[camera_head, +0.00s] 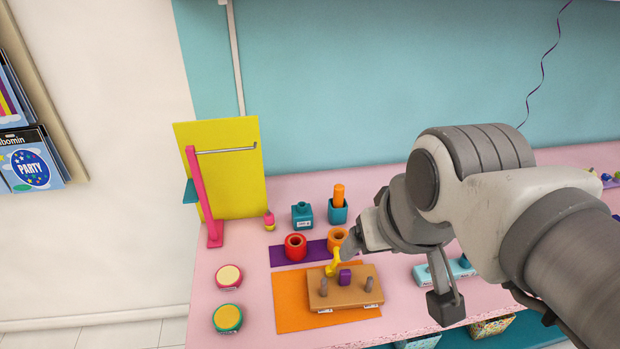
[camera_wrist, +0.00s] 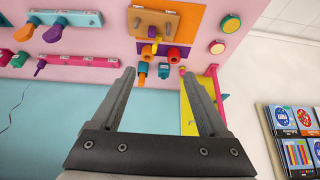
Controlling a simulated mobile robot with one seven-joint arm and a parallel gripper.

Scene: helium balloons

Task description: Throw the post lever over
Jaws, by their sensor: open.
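A tan wooden block (camera_head: 318,297) lies on an orange mat (camera_head: 290,318), with grey pegs and a purple piece (camera_head: 345,278) on it. A yellow hooked piece (camera_head: 333,264) rises at its back edge. No part is clearly marked as the post lever; I cannot tell whether the yellow piece is it. The wooden block also shows at the top of the wrist view (camera_wrist: 150,20). My gripper (camera_wrist: 157,74) is open, with nothing seen held between its fingers. In the head view its end is partly hidden by my arm, close behind the wooden block.
Red and orange rings (camera_head: 296,247) stand on a purple mat behind the block. Teal containers (camera_head: 302,215) stand farther back. A pink post (camera_head: 199,190) with a metal rod stands left by a yellow panel (camera_head: 240,185). Round pads (camera_head: 228,318) lie at left. A light-blue base (camera_head: 464,268) is at right.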

